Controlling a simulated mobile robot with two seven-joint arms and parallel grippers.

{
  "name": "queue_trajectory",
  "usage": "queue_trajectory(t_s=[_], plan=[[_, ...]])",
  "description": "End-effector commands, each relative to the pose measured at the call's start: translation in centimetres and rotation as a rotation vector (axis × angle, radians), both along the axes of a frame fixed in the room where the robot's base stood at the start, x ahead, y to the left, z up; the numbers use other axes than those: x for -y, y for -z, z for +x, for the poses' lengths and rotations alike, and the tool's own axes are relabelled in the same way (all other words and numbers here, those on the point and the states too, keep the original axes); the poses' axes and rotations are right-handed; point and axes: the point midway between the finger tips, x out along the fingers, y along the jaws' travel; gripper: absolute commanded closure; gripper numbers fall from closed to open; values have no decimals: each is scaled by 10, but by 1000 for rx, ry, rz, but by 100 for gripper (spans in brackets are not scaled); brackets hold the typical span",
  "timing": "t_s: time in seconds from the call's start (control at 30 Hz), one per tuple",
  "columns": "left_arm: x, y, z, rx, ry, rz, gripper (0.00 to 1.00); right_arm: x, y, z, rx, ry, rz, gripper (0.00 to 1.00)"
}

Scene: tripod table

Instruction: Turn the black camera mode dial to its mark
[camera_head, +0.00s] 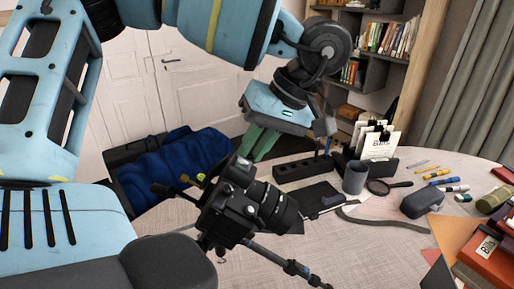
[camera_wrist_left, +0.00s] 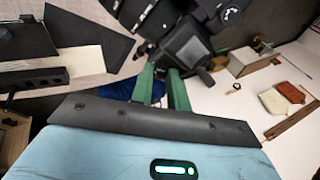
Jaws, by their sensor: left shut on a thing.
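The black camera (camera_head: 238,205) sits on a tripod at the table's near side, its lens pointing right. My left gripper (camera_head: 247,156) comes down from above, and its green fingers reach the top of the camera. In the left wrist view the two fingers (camera_wrist_left: 163,72) end against the camera body (camera_wrist_left: 186,52), close together with a small gap. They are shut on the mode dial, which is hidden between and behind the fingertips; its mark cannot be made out. My right gripper is in neither view.
Behind the camera are a black block with sockets (camera_head: 303,168), a grey cup (camera_head: 355,178) and a magnifying glass (camera_head: 379,187). Pens, a grey case (camera_head: 422,203) and books lie to the right. A tripod leg (camera_head: 275,257) extends toward the lower right. A blue bag (camera_head: 172,168) lies behind.

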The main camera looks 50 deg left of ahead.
Motion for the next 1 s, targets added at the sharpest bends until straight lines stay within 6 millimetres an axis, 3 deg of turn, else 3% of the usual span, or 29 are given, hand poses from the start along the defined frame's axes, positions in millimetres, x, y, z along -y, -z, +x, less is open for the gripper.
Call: queue_trajectory(t_s=[0.17, 0.2, 0.37, 1.0], plan=[[0, -1, 0, 1, 2, 0, 100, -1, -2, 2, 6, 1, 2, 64], [0, -1, 0, 1, 2, 0, 81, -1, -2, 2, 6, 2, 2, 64], [0, -1, 0, 0, 2, -1, 61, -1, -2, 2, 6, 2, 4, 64], [0, -1, -1, -16, 29, -10, 61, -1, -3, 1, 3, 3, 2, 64]])
